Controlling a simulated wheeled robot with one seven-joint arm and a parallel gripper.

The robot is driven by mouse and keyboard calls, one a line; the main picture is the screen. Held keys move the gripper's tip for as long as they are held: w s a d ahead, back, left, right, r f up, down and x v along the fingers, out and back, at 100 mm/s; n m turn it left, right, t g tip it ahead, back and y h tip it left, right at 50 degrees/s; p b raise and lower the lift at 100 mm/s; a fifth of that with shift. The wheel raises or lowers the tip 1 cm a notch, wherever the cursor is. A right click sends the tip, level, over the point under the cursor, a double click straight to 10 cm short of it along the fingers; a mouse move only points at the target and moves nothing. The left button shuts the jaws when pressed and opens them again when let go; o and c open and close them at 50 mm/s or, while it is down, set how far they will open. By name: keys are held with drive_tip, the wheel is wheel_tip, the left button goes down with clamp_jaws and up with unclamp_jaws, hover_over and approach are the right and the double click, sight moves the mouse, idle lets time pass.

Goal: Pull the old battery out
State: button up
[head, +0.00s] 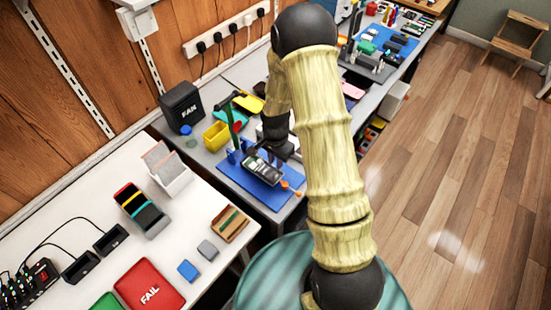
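A dark phone (262,169) with a pale area on its face lies on a blue mat (237,173) on the grey bench. My gripper (270,152) is dark and reaches down at the phone's far end, close over it. The fingertips are small and partly hidden by my wrist. I cannot tell whether they touch the phone or are open or shut. The old battery cannot be made out in this view.
A black FAN box (181,107) and a yellow bin (216,136) stand left of the mat. An orange-handled tool (291,188) lies at its right. The white table (120,190) holds a red FAIL tray (149,285), a green tray (108,302) and small blocks.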

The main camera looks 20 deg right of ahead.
sight(276, 173)
drive_tip(key=shift+s+f, duration=0.1)
drive_tip(key=shift+f, duration=0.15)
drive_tip(key=shift+d+f+b, duration=0.2)
drive_tip(key=shift+f+b, duration=0.9)
drive_tip(key=shift+f, duration=0.05)
drive_tip(key=shift+a+f+b, duration=0.1)
drive_tip(key=shift+f+b, duration=1.7)
drive_tip(key=shift+f, duration=0.75)
clamp_jaws()
drive_tip(key=shift+r, duration=0.2)
